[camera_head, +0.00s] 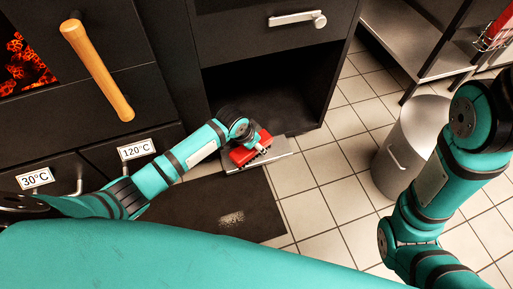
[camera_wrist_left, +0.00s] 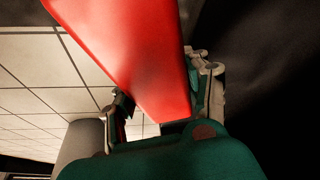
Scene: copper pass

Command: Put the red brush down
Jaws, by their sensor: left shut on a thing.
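The red brush (camera_head: 250,150) is at the end of my left arm in the head view, low in front of the open black cabinet. My left gripper (camera_head: 258,145) is shut on it. In the left wrist view the red brush (camera_wrist_left: 135,50) fills the upper middle, between the fingers of my left gripper (camera_wrist_left: 160,105). A flat grey plate (camera_head: 270,155) shows under and beside the brush; I cannot tell whether the brush touches it. My right arm is at the right of the head view, but its gripper is out of view.
The black cabinet has an open compartment (camera_head: 265,95) and a drawer above. A dark mat (camera_head: 225,210) lies on the tiled floor (camera_head: 335,180). A metal bin (camera_head: 415,140) stands at the right, near a steel shelf (camera_head: 405,40). Drawers with temperature labels (camera_head: 136,149) are at left.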

